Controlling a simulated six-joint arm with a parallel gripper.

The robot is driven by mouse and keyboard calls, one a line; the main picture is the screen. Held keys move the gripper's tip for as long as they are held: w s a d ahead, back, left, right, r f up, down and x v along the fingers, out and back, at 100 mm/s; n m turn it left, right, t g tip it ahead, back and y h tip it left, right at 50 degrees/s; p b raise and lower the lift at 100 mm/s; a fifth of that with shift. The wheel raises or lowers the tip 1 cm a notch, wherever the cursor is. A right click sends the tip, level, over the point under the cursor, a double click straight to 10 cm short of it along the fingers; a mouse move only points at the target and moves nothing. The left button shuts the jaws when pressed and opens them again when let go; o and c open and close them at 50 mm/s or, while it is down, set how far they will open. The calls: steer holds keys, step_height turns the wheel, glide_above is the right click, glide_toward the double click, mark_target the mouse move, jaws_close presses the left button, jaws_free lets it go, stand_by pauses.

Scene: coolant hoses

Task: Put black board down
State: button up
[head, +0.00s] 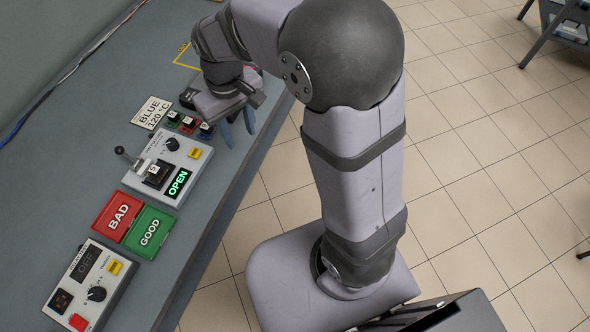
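My gripper (238,130) is over the front part of the grey bench, to the right of a row of small coloured pieces. Its two blue-grey fingers point down and stand apart, with nothing visible between them. I cannot clearly make out a black board. A small dark piece (187,97) shows just left of my gripper, partly hidden by it, and I cannot tell what it is.
A white "BLUE 120 °C" card (152,112) lies by green (173,117), red (188,125) and blue (206,131) pieces. A lever unit (168,170) reads "OPEN". Red BAD (117,215) and green GOOD (149,232) panels and a control box (91,285) follow.

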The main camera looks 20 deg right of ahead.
steer(key=s+d+f+m, duration=0.3)
steer(key=s+d, duration=0.6)
steer(key=s, duration=0.4)
steer(key=shift+f, duration=0.45)
steer(key=shift+o, duration=0.2)
stand_by(0.3)
